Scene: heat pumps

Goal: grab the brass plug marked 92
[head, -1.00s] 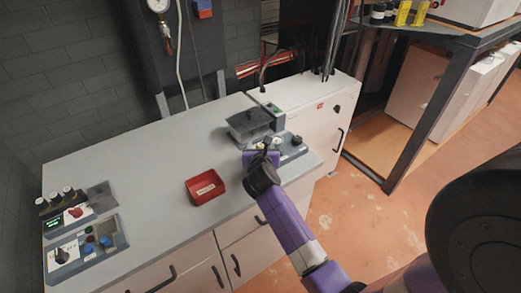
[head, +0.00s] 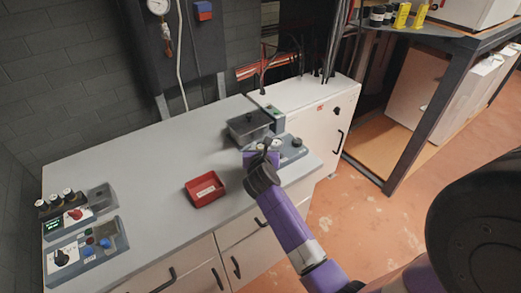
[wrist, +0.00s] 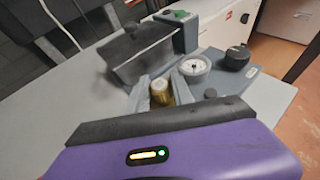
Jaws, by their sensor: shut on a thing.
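My gripper (wrist: 167,92) is shut on a brass plug (wrist: 160,92), which shows between the two grey fingers in the wrist view. No number can be read on the plug. In the head view my gripper (head: 264,150) is over the right end of the bench, in front of the grey device; my own wrist hides the plug there. The grey device with a dark lidded box (wrist: 145,50) stands just behind the plug. Its white dial (wrist: 195,66) and black knob (wrist: 236,58) are right of the fingers.
A red tray (head: 205,189) with a label sits on the grey bench (head: 150,165), left of my arm. Control panels with knobs (head: 85,245) stand at the bench's left end. A white cabinet (head: 318,115) is at the right.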

